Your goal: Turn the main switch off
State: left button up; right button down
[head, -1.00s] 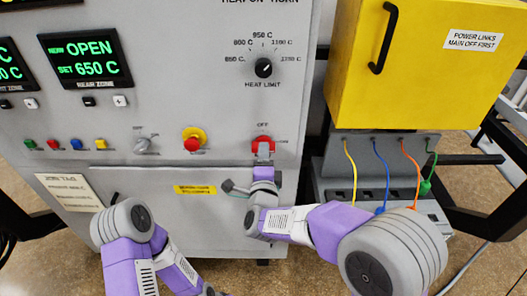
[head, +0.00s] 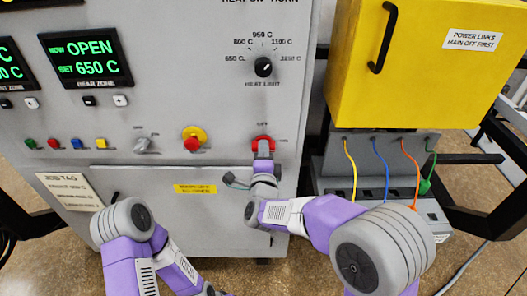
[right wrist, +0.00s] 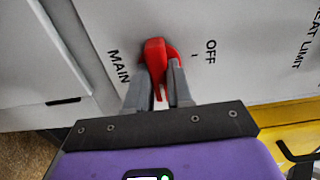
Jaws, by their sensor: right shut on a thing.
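The main switch is a red rotary knob (head: 263,142) low on the right of the grey furnace panel, under an OFF label. In the right wrist view the red knob (right wrist: 155,55) stands between the two grey fingers of my right gripper (right wrist: 158,88). The fingers are shut on its handle, which lies along the line between them. The OFF label (right wrist: 210,51) is to the right there and the word MAIN to the left. My right gripper (head: 263,154) partly hides the knob in the head view. My left arm shows at lower left; its gripper is not visible.
A red button on yellow (head: 192,139) and a grey knob (head: 142,143) are left of the switch. The heat limit dial (head: 263,67) is above. A yellow box (head: 420,70) with coloured cables below stands at the right.

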jog(key=n+p, duration=0.2)
jog(key=n, duration=1.5)
jog(key=shift+r+n+p, duration=0.15)
jog(key=shift+n+p, duration=0.15)
jog(key=shift+n, duration=0.1)
dwell(0.6)
jog(key=c, duration=1)
grip_release()
jog(key=shift+w, duration=0.1)
jog(key=s, duration=0.7)
jog(key=shift+s, duration=0.35)
